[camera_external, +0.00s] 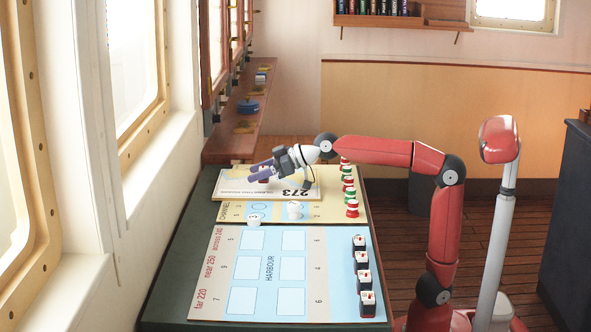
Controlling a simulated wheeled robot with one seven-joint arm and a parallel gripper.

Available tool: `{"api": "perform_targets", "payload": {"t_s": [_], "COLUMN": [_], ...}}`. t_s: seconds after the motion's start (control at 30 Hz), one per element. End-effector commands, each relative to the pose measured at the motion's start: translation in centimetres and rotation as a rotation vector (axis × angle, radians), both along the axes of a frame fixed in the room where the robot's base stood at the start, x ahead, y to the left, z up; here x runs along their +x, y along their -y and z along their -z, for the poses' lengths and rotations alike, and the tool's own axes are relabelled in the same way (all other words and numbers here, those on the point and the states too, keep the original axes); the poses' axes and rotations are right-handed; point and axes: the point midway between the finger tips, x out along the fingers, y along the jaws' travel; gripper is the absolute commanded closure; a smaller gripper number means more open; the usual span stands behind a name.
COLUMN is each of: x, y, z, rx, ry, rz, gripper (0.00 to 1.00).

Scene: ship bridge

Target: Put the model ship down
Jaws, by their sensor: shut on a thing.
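My gripper (254,172) has purple fingers and is over the far end of the table, above a pale board marked 273 (305,193). It is shut on the model ship, which is mostly hidden by the fingers; only a small dark reddish patch (264,181) shows beneath them. I cannot tell whether that patch touches the board. Several other model ships (364,282), black with white and red tops, stand in a row along the right edge of the harbour mat (210,275).
Red, green and white buoy-like pieces (351,209) line the channel mat's right edge. The harbour mat's blue squares are empty. A wall shelf (238,130) with small items runs behind on the left.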

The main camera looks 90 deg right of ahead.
Motion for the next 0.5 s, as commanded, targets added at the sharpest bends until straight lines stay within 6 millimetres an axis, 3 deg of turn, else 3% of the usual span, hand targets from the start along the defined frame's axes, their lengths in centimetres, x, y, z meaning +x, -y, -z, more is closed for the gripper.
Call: {"api": "perform_targets", "payload": {"t_s": [0.5], "x": [0.0], "y": [0.0], "z": [1.8], "rx": [-0.001], "ry": [-0.01], "rz": [0.0], "gripper": [0.73]}}
